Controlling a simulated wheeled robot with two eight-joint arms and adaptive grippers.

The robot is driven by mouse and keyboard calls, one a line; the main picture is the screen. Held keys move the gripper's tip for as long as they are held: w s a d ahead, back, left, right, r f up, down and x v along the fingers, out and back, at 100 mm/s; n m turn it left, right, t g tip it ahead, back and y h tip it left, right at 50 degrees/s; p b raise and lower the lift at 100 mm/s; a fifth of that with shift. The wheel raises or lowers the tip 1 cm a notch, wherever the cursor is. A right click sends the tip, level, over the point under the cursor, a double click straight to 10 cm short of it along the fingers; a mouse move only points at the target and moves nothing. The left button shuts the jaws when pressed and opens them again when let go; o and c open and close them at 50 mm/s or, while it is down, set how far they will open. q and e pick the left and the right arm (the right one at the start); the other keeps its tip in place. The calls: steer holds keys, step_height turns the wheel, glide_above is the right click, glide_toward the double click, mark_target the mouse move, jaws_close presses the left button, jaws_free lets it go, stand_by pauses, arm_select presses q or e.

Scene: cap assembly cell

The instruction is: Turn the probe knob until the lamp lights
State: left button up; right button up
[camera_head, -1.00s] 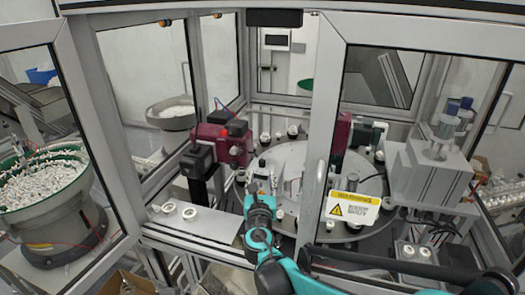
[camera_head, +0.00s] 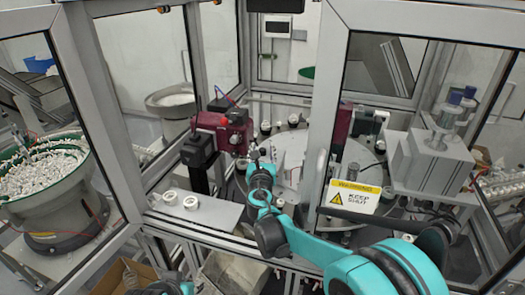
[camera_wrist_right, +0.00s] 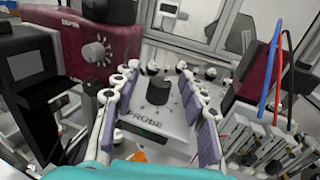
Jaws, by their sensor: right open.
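The probe unit, a grey plate marked PROBE (camera_wrist_right: 172,118), lies between my right fingers in the right wrist view. Its black round knob (camera_wrist_right: 157,92) stands up from the plate, between the two finger pads and apart from both. A small dark-green strip (camera_wrist_right: 150,134) sits by the label; I cannot tell if it is the lamp, and no bright light shows. My right gripper (camera_wrist_right: 158,70) is open and empty, one purple-padded finger on each side. In the head view the right gripper (camera_head: 254,158) reaches over the round table and hides the probe. My left gripper is not seen; only a teal piece shows at the bottom edge.
A maroon unit with a grey dial (camera_wrist_right: 95,50) stands close left of my right gripper; it also shows in the head view (camera_head: 222,133). White parts stand around the round turntable (camera_head: 295,150).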

jaws_close()
steer(key=shift+a+m+h, duration=0.1)
steer(key=shift+m+h, duration=0.2)
steer(key=shift+h, duration=0.2)
steer(key=m+g+h+b, duration=0.1)
steer(key=m+h, duration=0.1)
steer(key=h, duration=0.2)
steer(key=shift+f+m, duration=0.1)
steer(key=shift+m, duration=0.3)
steer(key=m+g+h, duration=0.2)
steer(key=h, duration=0.2)
steer(key=shift+m+b, duration=0.3)
steer(key=shift+m, duration=0.1)
steer(key=shift+m+g+h, duration=0.8)
steer(key=shift+m+h, duration=0.1)
steer(key=shift+h, duration=0.3)
steer(key=m+g+h, duration=0.2)
steer(key=g, duration=0.1)
steer(key=shift+m+h+p, duration=0.3)
steer(key=shift+h+p, duration=0.1)
steer(key=shift+m+g+h+p, duration=0.65)
steer(key=shift+m+g, duration=0.25)
steer(key=shift+g, duration=0.4)
steer(key=shift+m+g+h+p, duration=0.65)
steer(key=shift+m+g, duration=0.25)
steer(key=shift+g, duration=0.4)
